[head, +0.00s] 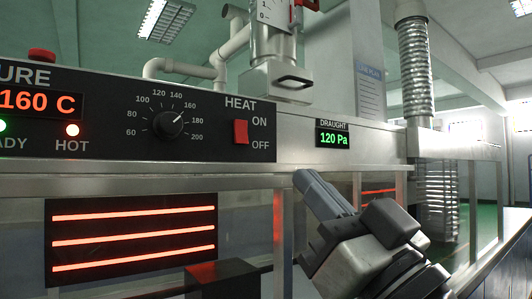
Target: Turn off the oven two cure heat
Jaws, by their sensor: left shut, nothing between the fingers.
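The red HEAT rocker switch (240,132) sits on the black control panel (205,100), with ON above and OFF below at its right. I cannot tell which way it is tipped. Heater bars (133,240) glow orange below the panel. My left gripper (312,188) is shut and empty, below and to the right of the switch, apart from it. Its fingers point up and left. My right gripper is out of view. No oven number is readable.
A dial (168,124) points near 160. A draught display (333,138) reads 120 Pa right of the panel. A red button (42,55) stands on the panel's top left. A dark block (222,279) is at the bottom. A ribbed duct (416,70) rises at right.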

